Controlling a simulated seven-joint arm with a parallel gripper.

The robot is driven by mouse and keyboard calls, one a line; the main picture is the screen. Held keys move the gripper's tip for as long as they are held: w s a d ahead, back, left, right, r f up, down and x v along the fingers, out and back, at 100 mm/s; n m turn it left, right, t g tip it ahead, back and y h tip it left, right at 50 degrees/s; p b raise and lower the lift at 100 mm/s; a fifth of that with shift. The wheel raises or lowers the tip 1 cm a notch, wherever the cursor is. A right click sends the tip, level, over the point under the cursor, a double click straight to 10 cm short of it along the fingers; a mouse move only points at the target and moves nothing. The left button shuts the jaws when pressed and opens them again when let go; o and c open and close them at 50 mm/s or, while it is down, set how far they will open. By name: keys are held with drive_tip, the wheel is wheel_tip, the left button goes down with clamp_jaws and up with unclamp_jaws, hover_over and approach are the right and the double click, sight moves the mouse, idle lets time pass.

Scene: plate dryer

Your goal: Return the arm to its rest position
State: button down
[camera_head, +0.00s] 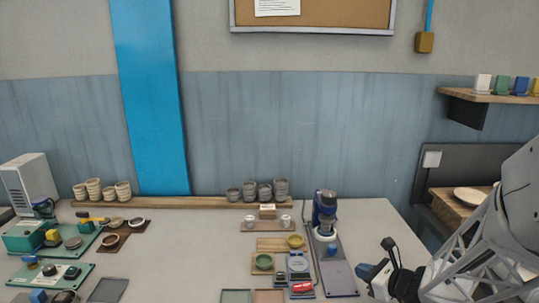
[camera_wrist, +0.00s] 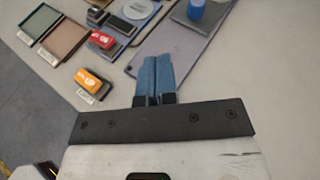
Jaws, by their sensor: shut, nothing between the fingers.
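My gripper shows at the lower right in the camera_head view (camera_head: 368,273), beside the right part of the table (camera_head: 380,225). In the camera_wrist view its two blue fingers (camera_wrist: 155,77) are pressed together with nothing between them. The fingers appear above the tabletop and touch nothing that I can see. My arm comes in from the right edge of the camera_head view.
A blue device (camera_head: 325,212) stands at the table's back right on a grey board (camera_head: 340,279). A red block (camera_head: 301,287) sits left of it. The wrist view shows an orange block (camera_wrist: 90,80) near the fingers. A wooden shelf (camera_head: 500,97) is at upper right.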

drive_tip(key=s+a+r+n+g, duration=0.8)
drive_tip(key=s+a+n, duration=0.3)
drive_tip(key=n, duration=0.3)
drive_tip(key=s+d+r+n+h, duration=0.3)
drive_tip(key=s+r+n+h, duration=0.4)
drive_tip(key=s+n, duration=0.5)
drive_tip(key=shift+s+d+n+g+h, duration=0.15)
drive_tip(key=shift+n+g+h, duration=0.25)
drive_tip(key=shift+n+h, duration=0.2)
